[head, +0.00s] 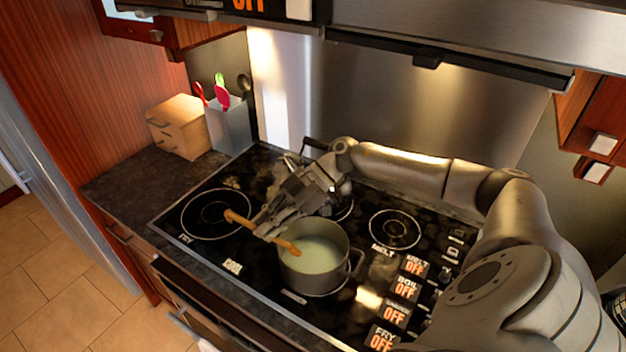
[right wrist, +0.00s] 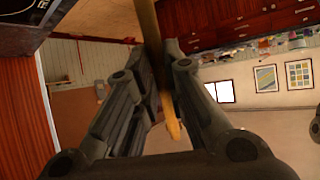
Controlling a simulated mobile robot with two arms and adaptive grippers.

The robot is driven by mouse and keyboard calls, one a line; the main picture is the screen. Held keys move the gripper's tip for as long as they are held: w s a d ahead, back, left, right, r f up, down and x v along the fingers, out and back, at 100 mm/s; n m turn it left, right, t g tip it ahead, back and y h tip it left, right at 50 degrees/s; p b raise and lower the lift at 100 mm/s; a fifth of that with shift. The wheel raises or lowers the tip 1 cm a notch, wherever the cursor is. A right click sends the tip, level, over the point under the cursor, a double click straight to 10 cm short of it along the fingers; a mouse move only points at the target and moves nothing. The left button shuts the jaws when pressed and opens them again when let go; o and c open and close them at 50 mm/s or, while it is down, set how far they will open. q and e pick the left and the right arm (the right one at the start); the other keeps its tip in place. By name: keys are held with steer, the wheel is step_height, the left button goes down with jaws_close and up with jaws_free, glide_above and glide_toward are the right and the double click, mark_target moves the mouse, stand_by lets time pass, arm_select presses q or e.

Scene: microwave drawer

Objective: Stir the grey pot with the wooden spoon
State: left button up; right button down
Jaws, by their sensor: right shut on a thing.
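The grey pot (head: 312,270) stands on the front part of the black cooktop, with pale liquid (head: 318,252) in it. My right gripper (head: 265,226) is just left of the pot, above the cooktop. It is shut on the wooden spoon (head: 238,218), which it grips along the handle. One end of the spoon sticks out to the left of the fingers; the other end (head: 288,246) reaches over the pot's left rim. Whether its tip touches the liquid is unclear. In the right wrist view the spoon (right wrist: 150,30) runs between the two fingers. My left gripper is out of view.
The black cooktop (head: 209,214) has an empty front-left burner. Control panels line the cooktop's right side. A hood (head: 440,50) hangs above. Bare counter (head: 125,182) lies left.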

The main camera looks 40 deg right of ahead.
mark_target(251, 222)
steer(key=shift+w+a+r, duration=0.15)
steer(key=shift+a+r, duration=0.4)
steer(key=shift+r, duration=0.3)
steer(key=shift+w+a+r, duration=0.1)
steer(key=shift+a+r, duration=0.45)
steer(key=shift+r, duration=0.3)
steer(key=shift+r, duration=0.1)
steer(key=shift+r, duration=2.4)
